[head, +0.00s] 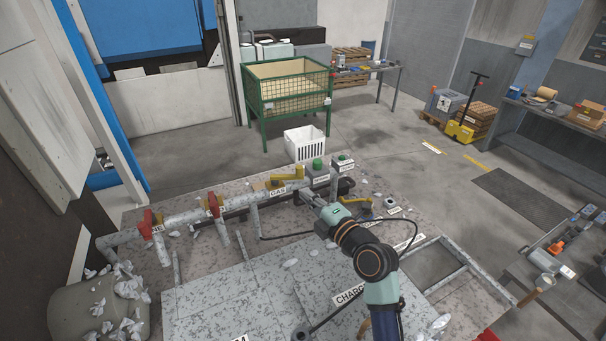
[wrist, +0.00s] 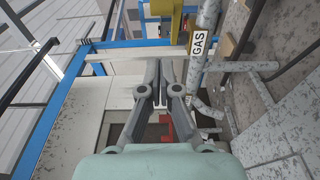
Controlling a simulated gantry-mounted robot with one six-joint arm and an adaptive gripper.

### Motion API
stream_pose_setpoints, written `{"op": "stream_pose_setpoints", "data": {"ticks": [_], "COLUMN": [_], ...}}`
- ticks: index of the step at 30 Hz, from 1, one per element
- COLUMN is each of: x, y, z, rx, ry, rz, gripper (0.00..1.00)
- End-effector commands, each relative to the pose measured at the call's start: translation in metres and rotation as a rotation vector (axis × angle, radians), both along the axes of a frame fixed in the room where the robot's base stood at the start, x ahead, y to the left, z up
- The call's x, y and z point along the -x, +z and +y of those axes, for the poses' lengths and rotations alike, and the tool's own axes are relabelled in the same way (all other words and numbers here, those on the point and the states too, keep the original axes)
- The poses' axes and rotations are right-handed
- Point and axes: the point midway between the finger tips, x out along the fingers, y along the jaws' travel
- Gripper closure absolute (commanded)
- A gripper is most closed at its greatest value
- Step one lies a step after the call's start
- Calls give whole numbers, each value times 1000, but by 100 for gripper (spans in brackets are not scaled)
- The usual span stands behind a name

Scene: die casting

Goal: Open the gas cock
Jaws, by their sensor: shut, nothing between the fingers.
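The gas cock has a yellow handle (head: 287,176) on a grey pipe, with a GAS label (head: 277,192) just below it in the head view. The handle lies roughly in line with the pipe. In the wrist view the yellow part (wrist: 172,22) is at the top, beside the GAS label (wrist: 199,43) on the pipe, partly cut off by the frame edge. My gripper (head: 306,196) is shut and empty, just right of and below the handle. In the wrist view its fingertips (wrist: 166,62) are together, below the yellow part; I cannot tell whether they touch it.
Green push-button boxes (head: 318,166) stand just right of the handle. A white basket (head: 304,143) and a green mesh crate (head: 288,98) are behind. Hoses and frame bars surround my arm.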

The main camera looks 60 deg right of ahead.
Motion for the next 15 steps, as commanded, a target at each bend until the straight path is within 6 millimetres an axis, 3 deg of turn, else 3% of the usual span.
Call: {"op": "stream_pose_setpoints", "data": {"ticks": [5,9,15], "x": [-35,-40,-45], "y": [4,3,1], "z": [-18,-41,-56], "rx": [-2,-3,0], "ry": [1,-2,-1], "rz": [1,1,1], "gripper": [100,100,100]}}
